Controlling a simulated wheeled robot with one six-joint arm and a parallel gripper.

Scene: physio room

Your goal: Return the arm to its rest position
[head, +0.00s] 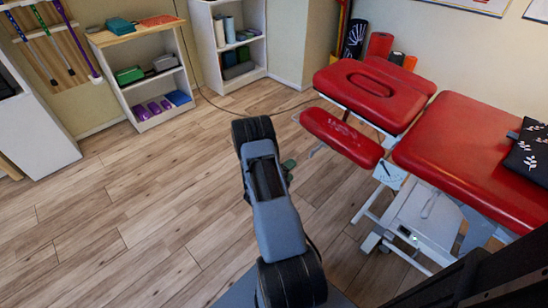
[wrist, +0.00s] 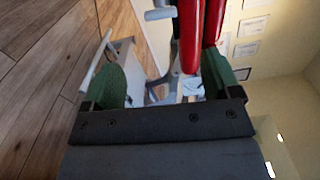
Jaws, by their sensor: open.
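My arm (head: 272,205) reaches up and forward over the wooden floor in the head view. My gripper shows in the wrist view (wrist: 160,85) as two green fingers set wide apart on a dark bar. It is open, with nothing held between the fingers. Beyond the fingers are the red padding (wrist: 189,38) and pale frame of the treatment table. In the head view most of the gripper is hidden behind the arm; only a small green part shows beside it.
A red treatment table (head: 475,150) stands close on the right, with a dark patterned cushion (head: 530,152) on it. A low shelf (head: 145,75) and a white shelf (head: 233,45) stand at the back. The wooden floor (head: 130,220) on the left is clear.

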